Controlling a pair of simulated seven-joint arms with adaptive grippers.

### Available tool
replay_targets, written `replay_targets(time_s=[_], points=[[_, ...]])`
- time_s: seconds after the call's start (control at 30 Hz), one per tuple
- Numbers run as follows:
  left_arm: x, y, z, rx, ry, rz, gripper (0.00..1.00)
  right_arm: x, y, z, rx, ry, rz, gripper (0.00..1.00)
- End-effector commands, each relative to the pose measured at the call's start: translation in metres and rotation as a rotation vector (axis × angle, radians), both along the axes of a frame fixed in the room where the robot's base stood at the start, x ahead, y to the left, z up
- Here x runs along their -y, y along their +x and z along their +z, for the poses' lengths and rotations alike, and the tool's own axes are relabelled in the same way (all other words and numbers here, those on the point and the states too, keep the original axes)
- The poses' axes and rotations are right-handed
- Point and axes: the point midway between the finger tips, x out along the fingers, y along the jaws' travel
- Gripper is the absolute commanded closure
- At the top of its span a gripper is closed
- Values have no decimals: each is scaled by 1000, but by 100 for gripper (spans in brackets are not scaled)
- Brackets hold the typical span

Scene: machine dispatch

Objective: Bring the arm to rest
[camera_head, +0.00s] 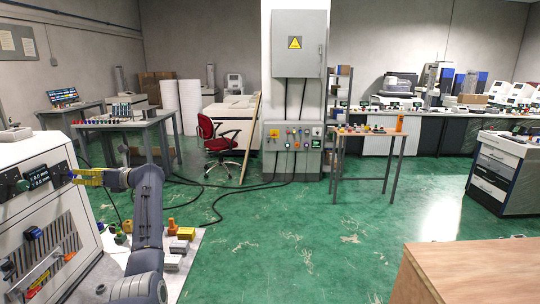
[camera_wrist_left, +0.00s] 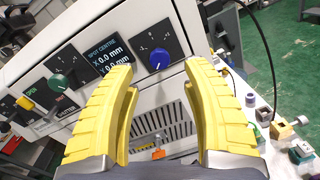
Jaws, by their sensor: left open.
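My left arm (camera_head: 148,215) reaches up and over to the left in the head view. Its gripper (camera_head: 78,177) has yellow fingers and is at the front panel of the white machine (camera_head: 40,152). In the left wrist view the gripper (camera_wrist_left: 160,72) is open, with nothing between its fingers. A blue knob (camera_wrist_left: 159,59) on a dark plate shows beyond the gap between the fingertips. I cannot tell whether the fingers touch the panel. My right gripper is not in view.
A display reading "SPOT CENTRE" (camera_wrist_left: 108,55) and a green knob (camera_wrist_left: 58,82) are on the panel. Several small coloured parts lie on a pale surface (camera_head: 187,262) beside my arm. A wooden surface (camera_head: 470,270) is at lower right. Green floor (camera_head: 300,240) is open between.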

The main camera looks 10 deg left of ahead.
Motion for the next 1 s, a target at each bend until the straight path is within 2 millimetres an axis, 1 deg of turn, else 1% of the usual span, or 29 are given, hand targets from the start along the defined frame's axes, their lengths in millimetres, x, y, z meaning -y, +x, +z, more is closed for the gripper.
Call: replay_targets(time_s=[0.03,0.1,0.37,0.4,0.67,1.0], points=[[10,1,-1,0,-1,-2,52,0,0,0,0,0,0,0],[20,2,-1,0,-1,-2,52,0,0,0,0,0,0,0],[57,4,0,0,0,-1,52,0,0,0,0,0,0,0],[46,1,1,-1,2,5,52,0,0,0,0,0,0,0],[7,0,1,-3,2,2,52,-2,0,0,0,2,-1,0],[-48,-4,1,-2,1,3,52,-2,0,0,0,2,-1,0]])
